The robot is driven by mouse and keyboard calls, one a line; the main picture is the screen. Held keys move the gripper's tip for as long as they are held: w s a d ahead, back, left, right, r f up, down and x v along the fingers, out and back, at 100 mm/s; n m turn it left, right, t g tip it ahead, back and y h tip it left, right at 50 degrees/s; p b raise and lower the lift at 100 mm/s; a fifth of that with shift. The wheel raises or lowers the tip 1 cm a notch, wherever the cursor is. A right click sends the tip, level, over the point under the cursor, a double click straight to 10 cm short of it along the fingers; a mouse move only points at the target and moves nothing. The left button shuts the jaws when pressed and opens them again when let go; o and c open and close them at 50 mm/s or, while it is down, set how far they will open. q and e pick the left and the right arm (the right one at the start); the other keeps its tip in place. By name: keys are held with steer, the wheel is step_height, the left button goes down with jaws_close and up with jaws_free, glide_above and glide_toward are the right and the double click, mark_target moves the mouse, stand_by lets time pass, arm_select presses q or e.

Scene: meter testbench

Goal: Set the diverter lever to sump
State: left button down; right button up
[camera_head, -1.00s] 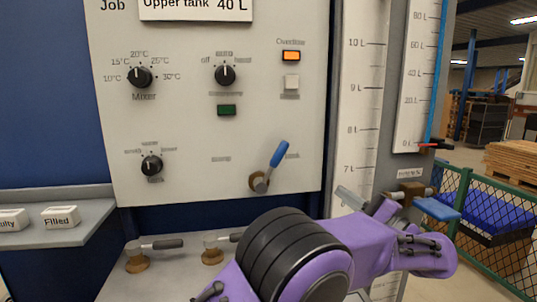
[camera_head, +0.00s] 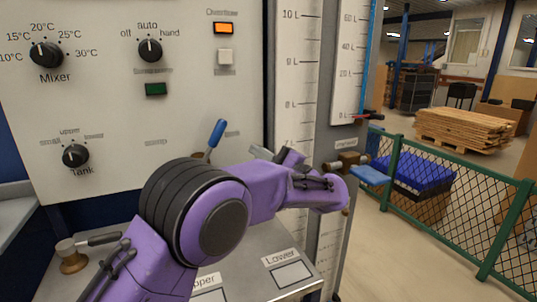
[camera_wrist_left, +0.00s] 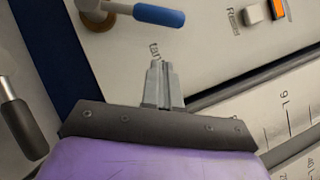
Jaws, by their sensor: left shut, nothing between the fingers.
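The diverter lever has a blue handle (camera_head: 216,134) and stands out from the lower right of the white panel. It tilts up and to the right, toward the tank label; the sump label (camera_head: 156,142) is to its left. My purple left arm hides the lever's base in the head view. In the left wrist view the blue handle (camera_wrist_left: 160,14) is just above the fingertips, apart from them. My left gripper (camera_head: 265,153) is shut and empty, to the right of the lever and slightly lower. Its closed fingers show in the wrist view (camera_wrist_left: 160,72). My right gripper is not in view.
The panel also has a Tank knob (camera_head: 76,156), a Mixer knob (camera_head: 46,55) and an auto/hand knob (camera_head: 150,50). A blue-handled valve (camera_head: 370,175) sits right of my gripper. A valve with a dark handle (camera_head: 75,255) is at lower left. A green fence (camera_head: 455,215) stands at right.

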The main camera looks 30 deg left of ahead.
mark_target(211, 147)
arm_select(q)
steer(key=a+r, duration=0.1)
steer(key=a, duration=0.1)
steer(key=s+a+p, duration=0.1)
steer(key=a, duration=0.1)
steer(key=a+r+p, duration=0.1)
steer(key=a, duration=0.1)
steer(key=shift+s+a+r, duration=0.15)
steer(key=shift+a+r, duration=0.2)
